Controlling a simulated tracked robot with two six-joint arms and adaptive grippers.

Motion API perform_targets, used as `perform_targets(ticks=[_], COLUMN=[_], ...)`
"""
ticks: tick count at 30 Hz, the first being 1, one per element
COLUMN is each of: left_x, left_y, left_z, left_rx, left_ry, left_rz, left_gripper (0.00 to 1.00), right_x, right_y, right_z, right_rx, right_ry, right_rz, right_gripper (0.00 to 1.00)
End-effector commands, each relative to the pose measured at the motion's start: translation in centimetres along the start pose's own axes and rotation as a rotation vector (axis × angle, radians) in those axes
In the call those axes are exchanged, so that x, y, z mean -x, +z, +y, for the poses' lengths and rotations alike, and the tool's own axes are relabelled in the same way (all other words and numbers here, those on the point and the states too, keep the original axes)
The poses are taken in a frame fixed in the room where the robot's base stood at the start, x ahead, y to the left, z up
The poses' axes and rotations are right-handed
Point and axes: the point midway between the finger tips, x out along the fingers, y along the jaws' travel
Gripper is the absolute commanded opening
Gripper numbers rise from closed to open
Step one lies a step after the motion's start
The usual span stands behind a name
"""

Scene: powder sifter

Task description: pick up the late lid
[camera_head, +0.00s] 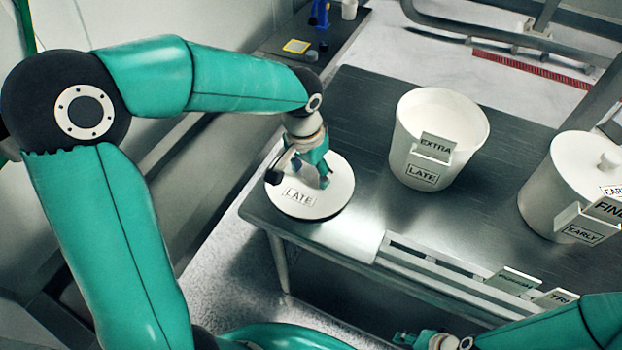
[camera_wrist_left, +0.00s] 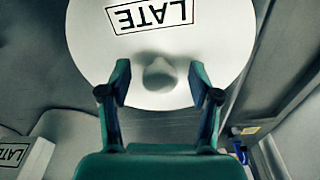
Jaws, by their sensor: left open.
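The late lid (camera_head: 302,207) is a round white disc labelled LATE, lying flat at the table's near left corner. It also fills the top of the left wrist view (camera_wrist_left: 100,50), where its knob (camera_wrist_left: 160,76) shows. My left gripper (camera_head: 322,178) is over the lid, hiding the knob in the head view. In the wrist view its two open fingers (camera_wrist_left: 160,82) stand one on each side of the knob, with gaps visible. The white bucket labelled LATE (camera_head: 407,145) stands open to the right, with an EXTRA card on it. My right gripper (camera_head: 430,340) is at the bottom edge, partly cut off.
A lidded white bucket labelled EARLY (camera_head: 542,195) stands at the right. A rack (camera_head: 440,268) with label cards runs along the table's front edge. The metal table (camera_head: 350,110) is clear between lid and bucket. A side bench (camera_head: 330,45) with small items is behind.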

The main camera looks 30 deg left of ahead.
Motion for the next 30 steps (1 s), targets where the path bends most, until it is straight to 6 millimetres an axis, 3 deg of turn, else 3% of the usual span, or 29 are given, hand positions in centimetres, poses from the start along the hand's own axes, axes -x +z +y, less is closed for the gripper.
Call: perform_targets(ticks=[2, 12, 23, 30], left_x=[0.0, 0.1, 0.8, 4.7], left_y=[0.0, 0.0, -0.1, -0.7], left_z=[0.0, 0.0, -0.1, -0.1], left_rx=[0.0, 0.0, 0.001, 0.002], left_ry=[0.0, 0.0, -0.001, -0.001], left_rz=[0.0, 0.0, 0.004, 0.007], left_gripper=[0.58, 0.01, 0.0, 0.0], right_x=[0.0, 0.0, 0.0, 0.1], right_y=[0.0, 0.0, 0.0, 0.0], right_z=[0.0, 0.0, 0.0, 0.0], right_rx=[0.0, 0.0, 0.0, 0.0], right_ry=[0.0, 0.0, 0.0, 0.0], right_rz=[0.0, 0.0, 0.0, 0.0], right_gripper=[0.4, 0.4, 0.4, 0.4])
